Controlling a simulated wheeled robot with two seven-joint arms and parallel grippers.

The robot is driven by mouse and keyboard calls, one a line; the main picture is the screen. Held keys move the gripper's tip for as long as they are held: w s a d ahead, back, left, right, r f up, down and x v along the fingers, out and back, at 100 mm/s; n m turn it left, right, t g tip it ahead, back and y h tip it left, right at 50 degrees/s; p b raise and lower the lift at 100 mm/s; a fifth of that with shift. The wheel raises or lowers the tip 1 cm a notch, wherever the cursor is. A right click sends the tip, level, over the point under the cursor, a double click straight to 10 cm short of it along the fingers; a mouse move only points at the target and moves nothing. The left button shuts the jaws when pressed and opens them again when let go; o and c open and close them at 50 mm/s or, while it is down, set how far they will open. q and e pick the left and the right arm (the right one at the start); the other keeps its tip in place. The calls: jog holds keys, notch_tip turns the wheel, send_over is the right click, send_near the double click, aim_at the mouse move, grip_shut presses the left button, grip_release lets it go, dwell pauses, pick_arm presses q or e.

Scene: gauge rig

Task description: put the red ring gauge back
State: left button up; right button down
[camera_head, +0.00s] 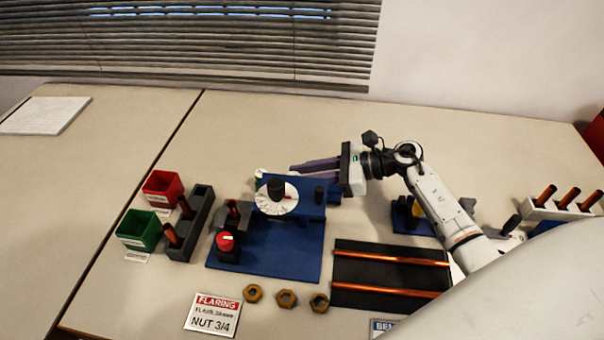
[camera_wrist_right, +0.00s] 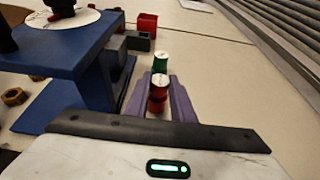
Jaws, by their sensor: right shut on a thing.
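The red ring gauge (camera_wrist_right: 158,84) shows in the right wrist view as a red cylinder with a pale top. It sits between the purple fingers of my right gripper (camera_wrist_right: 157,92), which is shut on it. In the head view, my right gripper (camera_head: 292,170) reaches left behind the blue rig (camera_head: 265,250), and I cannot make out the red gauge there. A green gauge with a pale top (camera_wrist_right: 160,62) stands just beyond the red one in the wrist view. What lies under the red gauge is hidden. My left gripper is not in view.
The blue rig carries a white dial (camera_head: 270,204) and a red knob (camera_head: 225,241). A red bin (camera_head: 162,189), a green bin (camera_head: 138,230) and a dark rack (camera_head: 190,235) stand at left. Several brass nuts (camera_head: 286,298) and a black tray (camera_head: 375,300) lie in front.

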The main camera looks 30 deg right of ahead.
jog(key=shift+f, duration=0.15)
jog(key=c, duration=1.5)
grip_release()
jog(key=shift+r, duration=0.3)
jog(key=b+v, duration=0.1)
jog(key=v, duration=1.1)
jog(key=shift+f+b, duration=0.1)
jog(key=shift+b, duration=0.25)
